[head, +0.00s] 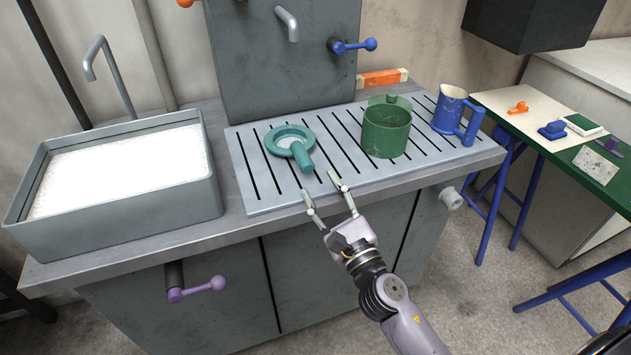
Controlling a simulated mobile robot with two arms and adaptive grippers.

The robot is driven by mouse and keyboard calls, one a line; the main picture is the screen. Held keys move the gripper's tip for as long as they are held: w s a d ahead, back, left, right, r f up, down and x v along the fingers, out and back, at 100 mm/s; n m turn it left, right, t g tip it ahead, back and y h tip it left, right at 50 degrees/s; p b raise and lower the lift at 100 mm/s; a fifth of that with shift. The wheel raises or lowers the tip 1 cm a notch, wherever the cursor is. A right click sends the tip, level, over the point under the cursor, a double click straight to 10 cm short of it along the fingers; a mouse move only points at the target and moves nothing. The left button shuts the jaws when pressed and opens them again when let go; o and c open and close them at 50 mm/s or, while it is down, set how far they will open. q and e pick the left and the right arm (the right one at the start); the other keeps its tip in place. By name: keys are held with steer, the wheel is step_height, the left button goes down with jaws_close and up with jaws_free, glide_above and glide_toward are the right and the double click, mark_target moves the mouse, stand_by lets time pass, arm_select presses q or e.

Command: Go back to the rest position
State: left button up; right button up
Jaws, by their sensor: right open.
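My right gripper (325,197) is open and empty over the front edge of the counter, its fingers pointing away from me. A teal strainer-like piece with a handle (289,139) lies on the slotted drain board (262,198), just beyond the fingertips and apart from them. A green pot (386,131) stands on the board behind and to the right of the gripper. A blue pitcher (452,112) stands at the board's right end. My left gripper is out of view.
A grey basin (120,210) with white contents is on the left, under a tap (107,72). A purple-handled valve (196,289) sticks out from the cabinet front. On the right is a table (536,109) with blue legs and small items. The floor between is free.

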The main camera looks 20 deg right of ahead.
steer(key=shift+s, duration=0.25)
stand_by(0.3)
